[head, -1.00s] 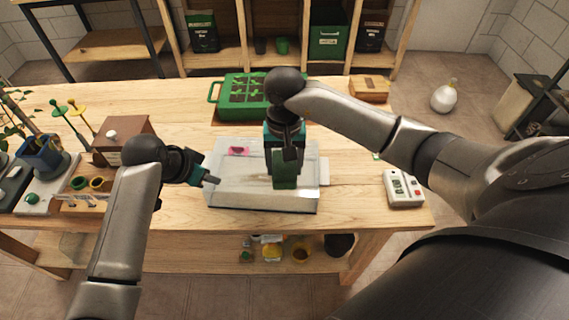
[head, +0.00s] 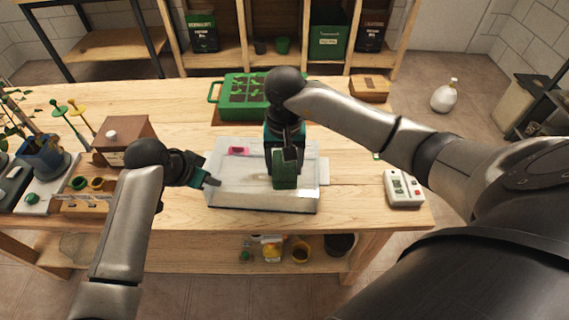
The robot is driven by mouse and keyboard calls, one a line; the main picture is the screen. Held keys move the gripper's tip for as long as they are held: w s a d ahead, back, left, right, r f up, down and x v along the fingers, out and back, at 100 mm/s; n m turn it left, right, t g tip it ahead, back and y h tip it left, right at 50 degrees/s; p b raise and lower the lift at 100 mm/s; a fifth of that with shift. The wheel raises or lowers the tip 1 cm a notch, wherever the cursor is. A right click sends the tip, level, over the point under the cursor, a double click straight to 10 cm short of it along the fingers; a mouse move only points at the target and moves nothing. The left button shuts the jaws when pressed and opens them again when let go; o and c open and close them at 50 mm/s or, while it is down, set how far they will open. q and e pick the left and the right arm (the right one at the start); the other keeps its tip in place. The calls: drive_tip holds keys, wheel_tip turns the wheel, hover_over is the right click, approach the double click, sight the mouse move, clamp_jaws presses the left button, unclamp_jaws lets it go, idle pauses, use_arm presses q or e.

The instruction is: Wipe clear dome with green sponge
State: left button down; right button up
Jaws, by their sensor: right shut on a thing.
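The clear dome (head: 238,190) is a low transparent box on the wooden table, in the middle of the head view. A pink label or mark (head: 238,150) shows near its back left. My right gripper (head: 284,150) is above the dome and shut on the green sponge (head: 285,171). The sponge appears to be at the dome's top; exact contact is hard to tell. My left gripper (head: 211,181) is at the dome's left edge, close to or touching it. Whether its fingers are open or shut is unclear.
A green seedling tray (head: 216,92) stands behind the dome. A white device with buttons (head: 403,188) is at the right, a brown box (head: 125,140) at the left. A small wooden box (head: 369,89) is at the back right. Bare table (head: 355,140) lies right of the dome.

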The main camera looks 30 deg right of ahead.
sight(238, 178)
drive_tip(key=shift+f, duration=1.3)
idle(0.4)
drive_tip(key=shift+w+a, duration=1.1)
drive_tip(key=shift+a, duration=0.45)
drive_tip(key=shift+w+a, duration=1.15)
drive_tip(key=shift+a, duration=0.35)
drive_tip(key=shift+w+a, duration=1.1)
drive_tip(key=shift+a, duration=0.45)
